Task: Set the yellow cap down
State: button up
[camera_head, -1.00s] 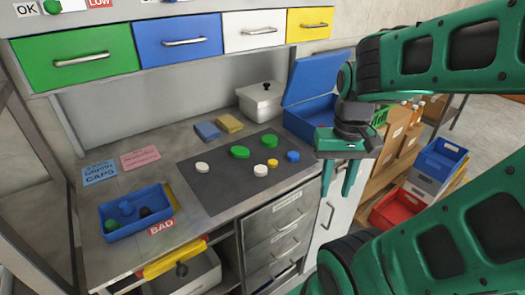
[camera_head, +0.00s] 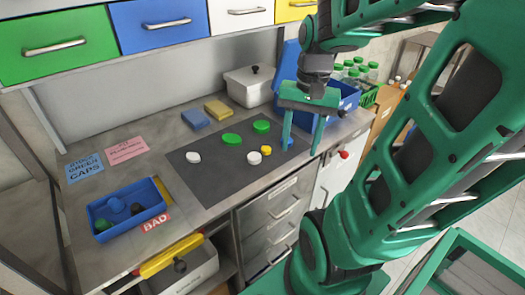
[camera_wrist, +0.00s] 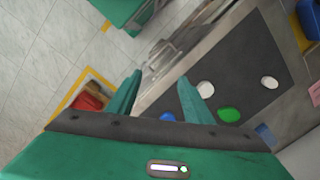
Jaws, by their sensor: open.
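The yellow cap (camera_head: 266,149) is small and lies on the dark mat (camera_head: 205,190), beside a white cap (camera_head: 253,158). I cannot make it out in the wrist view. My gripper (camera_head: 302,148) is open and empty, pointing down near the right end of the mat, to the right of the yellow cap. Its two green fingers also show in the wrist view (camera_wrist: 160,80). A blue cap (camera_head: 289,143) is partly hidden behind the left finger; it shows in the wrist view (camera_wrist: 168,117).
Two green caps (camera_head: 232,139) and another white cap (camera_head: 193,157) lie on the mat. A blue tray (camera_head: 130,222) holding caps stands at the left. A white lidded box (camera_head: 247,88) and an open blue case (camera_head: 338,102) stand behind. Drawers (camera_head: 268,208) are below the bench.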

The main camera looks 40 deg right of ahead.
aim_at(267, 148)
jog(key=w+d+m+y, duration=0.2)
jog(key=w+d+m, duration=0.1)
jog(key=w+m, duration=0.3)
jog(key=w+d+m+y, duration=0.2)
jog(key=w+d+m, duration=0.1)
jog(key=w, duration=0.4)
jog(key=shift+m+t, duration=0.3)
jog(key=x, duration=1)
jog(key=shift+w+f, duration=0.2)
jog(key=shift+f, duration=0.05)
jog(key=shift+c, duration=0.5)
jog(key=c, duration=1.1)
jog(key=shift+o, duration=0.2)
